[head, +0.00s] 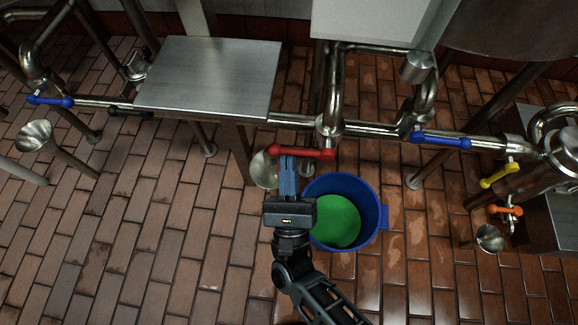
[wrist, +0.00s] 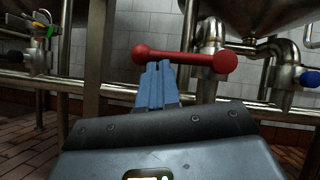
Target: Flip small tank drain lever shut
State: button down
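A red lever (head: 312,153) lies roughly level across a pipe above a blue bucket (head: 375,185) in the head view. My gripper (head: 288,160) is at the left part of this lever, with its blue fingers close together. In the wrist view the red lever (wrist: 187,57) runs crosswise just beyond the fingertips (wrist: 160,66), with its small knob to the left and its large round end to the right. The fingers look shut with nothing between them. I cannot tell whether they touch the lever, or which lever is the small tank's drain.
Blue levers (head: 50,100) (head: 440,140), a black lever (head: 130,112), a yellow lever (head: 499,175) and an orange lever (head: 505,210) sit along the pipes. The bucket holds green liquid (head: 337,220). A metal table (head: 210,75) stands behind. Brick floor (head: 150,230) is clear at left.

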jog(key=s+f+b, duration=0.2)
jog(key=s+f, duration=0.7)
jog(key=f, duration=0.1)
jog(key=s+d+r+n+g, duration=0.3)
jog(key=s+d+r+n, duration=0.35)
jog(key=d+n, duration=0.45)
jog(key=s+d+r+n+g, duration=0.3)
jog(key=s+d+r+n, duration=0.35)
jog(key=d+n, duration=0.4)
jog(key=s+d+r+n+g+h, duration=0.2)
jog(key=s+r+n+g+h, duration=0.15)
jog(key=r+n, duration=0.45)
notch_tip(320, 180, up, 35)
jog(key=s+n+p, duration=0.1)
jog(key=p, duration=3.4)
jog(key=shift+d, duration=0.3)
